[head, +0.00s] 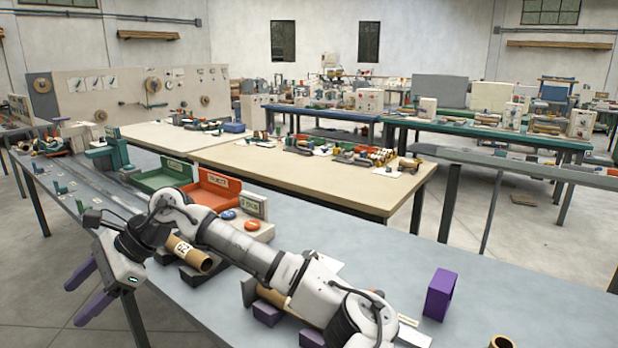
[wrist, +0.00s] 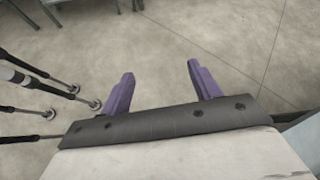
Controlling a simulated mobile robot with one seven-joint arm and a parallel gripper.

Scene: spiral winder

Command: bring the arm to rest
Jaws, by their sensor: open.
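My gripper (head: 88,292) hangs off the front edge of the long grey bench at the left of the head view. Its two purple fingers are apart with nothing between them. In the wrist view my gripper (wrist: 160,85) is also open and empty above the bare concrete floor. My white and grey arm reaches across the bench from the lower right to the gripper, covering part of the bench top.
The grey bench (head: 200,305) carries a green tray (head: 160,176), a red tray (head: 218,188), a cardboard tube (head: 193,256) under my arm and a purple block (head: 439,295) at right. Metal rods with round feet (wrist: 60,88) stand left in the wrist view.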

